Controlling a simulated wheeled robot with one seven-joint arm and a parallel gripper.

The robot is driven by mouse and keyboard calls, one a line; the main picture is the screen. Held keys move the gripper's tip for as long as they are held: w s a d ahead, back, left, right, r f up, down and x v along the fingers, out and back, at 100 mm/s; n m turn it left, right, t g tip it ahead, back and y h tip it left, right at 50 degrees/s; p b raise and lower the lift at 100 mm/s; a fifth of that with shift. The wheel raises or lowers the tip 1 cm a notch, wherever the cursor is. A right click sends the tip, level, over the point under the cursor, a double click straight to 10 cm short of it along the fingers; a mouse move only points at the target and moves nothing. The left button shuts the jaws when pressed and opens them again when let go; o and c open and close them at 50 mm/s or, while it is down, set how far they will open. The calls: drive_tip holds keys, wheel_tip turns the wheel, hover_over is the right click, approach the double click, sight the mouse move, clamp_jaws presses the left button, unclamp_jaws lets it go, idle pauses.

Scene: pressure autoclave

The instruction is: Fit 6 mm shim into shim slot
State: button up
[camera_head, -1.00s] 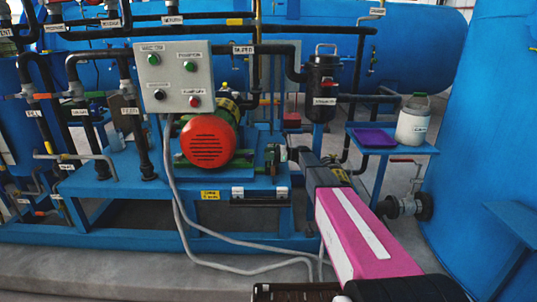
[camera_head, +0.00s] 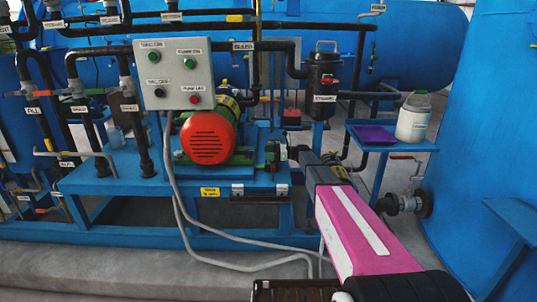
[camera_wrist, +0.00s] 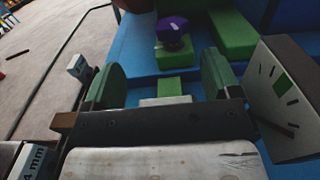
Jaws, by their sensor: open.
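My gripper (camera_wrist: 162,72) shows in the wrist view as two dark green rounded fingers, apart, with nothing visibly held. Between and beyond them are a small green block (camera_wrist: 170,89) and a pale plate edge (camera_wrist: 163,102) on the blue bed. A block marked "4 mm" (camera_wrist: 32,163) is at the lower left, and a small white-faced block (camera_wrist: 77,66) lies outside the left finger. No 6 mm marking is readable, and I cannot make out the shim slot. In the head view my arm reaches the right end of the blue pump bed (camera_head: 130,180); the fingers are too small to tell there.
A purple-topped piece (camera_wrist: 173,30) sits on green beyond. The red-ended motor (camera_head: 208,137) is left of my arm. A side table (camera_head: 420,146) with a purple tray (camera_head: 374,135) and white jug (camera_head: 413,118) is right.

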wheel_tip(320, 180, up, 4)
drive_tip(key=s+a+r, duration=0.7)
drive_tip(key=s+a, duration=0.1)
drive_tip(key=shift+a, duration=0.2)
